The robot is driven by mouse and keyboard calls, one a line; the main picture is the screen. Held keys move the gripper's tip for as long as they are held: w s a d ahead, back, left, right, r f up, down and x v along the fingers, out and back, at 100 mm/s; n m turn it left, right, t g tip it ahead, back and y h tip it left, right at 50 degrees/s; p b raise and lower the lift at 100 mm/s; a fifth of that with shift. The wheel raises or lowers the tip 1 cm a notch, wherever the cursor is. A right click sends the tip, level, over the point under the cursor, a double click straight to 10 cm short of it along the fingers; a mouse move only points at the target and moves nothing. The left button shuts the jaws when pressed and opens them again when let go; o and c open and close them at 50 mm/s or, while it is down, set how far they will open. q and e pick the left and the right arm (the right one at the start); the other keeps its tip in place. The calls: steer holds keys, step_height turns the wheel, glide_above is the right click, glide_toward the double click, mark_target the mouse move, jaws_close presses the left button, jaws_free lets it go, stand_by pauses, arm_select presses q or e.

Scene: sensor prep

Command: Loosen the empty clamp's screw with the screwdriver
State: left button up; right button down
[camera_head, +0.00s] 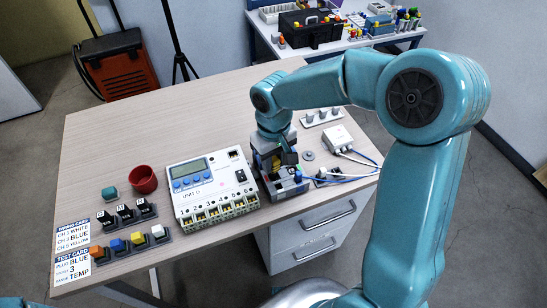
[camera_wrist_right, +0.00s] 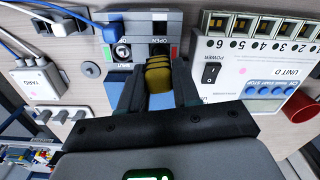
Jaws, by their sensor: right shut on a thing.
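My right gripper (camera_head: 270,160) is over the dark grey clamp block (camera_head: 290,187) at the right part of the table. In the right wrist view the gripper (camera_wrist_right: 159,98) is shut on the screwdriver, whose yellow, dark-banded handle (camera_wrist_right: 158,72) shows between the fingers. The handle covers part of the clamp block (camera_wrist_right: 142,22). The screwdriver's tip is hidden, so I cannot tell whether it touches a screw. A blue piece with a blue wire (camera_wrist_right: 111,32) sits at one clamp. The place beside it, marked OPEN, shows a dark opening (camera_wrist_right: 159,28) without a wire. My left gripper is not in view.
The white unit (camera_head: 213,190) stands close left of the clamp block. A white box (camera_head: 338,138) with loose cables is at its right. The table's back left is clear.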

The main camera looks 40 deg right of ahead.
steer(key=shift+s+r+n, duration=0.1)
steer(key=shift+r+n, duration=0.05)
steer(key=shift+n, duration=0.75)
steer(key=shift+n+p, duration=0.5)
steer(key=shift+n, duration=0.3)
steer(key=n+p, duration=0.1)
steer(key=n, duration=0.4)
steer(key=shift+p, duration=0.4)
steer(key=n+p, duration=0.1)
steer(key=n, duration=0.3)
steer(key=shift+p, duration=0.4)
steer(key=shift+n+p, duration=0.85)
steer(key=shift+n, duration=1.35)
steer(key=shift+r+p, duration=2.45)
steer(key=shift+r, duration=0.5)
